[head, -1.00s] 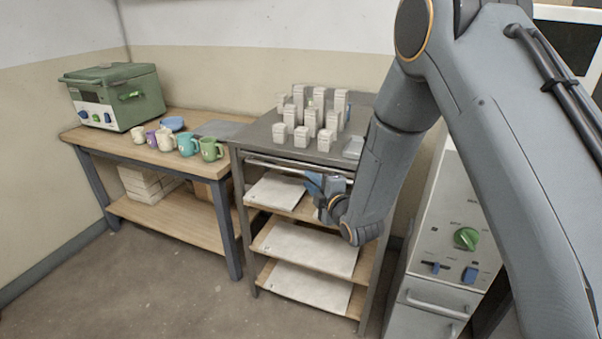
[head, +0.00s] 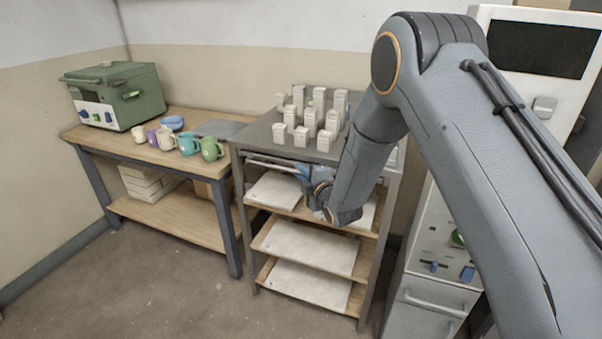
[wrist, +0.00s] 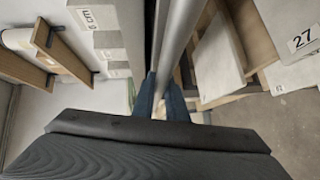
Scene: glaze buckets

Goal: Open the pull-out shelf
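The pull-out shelf is in the grey rack (head: 258,137). A long metal handle bar (head: 270,165) runs along the rack's front, just under its top. The shelf looks pushed in. My gripper (head: 303,172) is at this bar, right of its middle, partly hidden by my arm. In the wrist view, the blue fingers of my gripper (wrist: 161,98) stand close on either side of the bar (wrist: 175,40). A narrow gap shows between them. I cannot tell whether they touch or grip the bar.
White boxes (head: 310,120) stand on the rack top. Lower boards hold white slabs (head: 310,248). To the left, a wooden table (head: 130,150) carries mugs (head: 188,144) and a green machine (head: 115,95). A grey cabinet (head: 430,300) is close on the right. The floor in front is clear.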

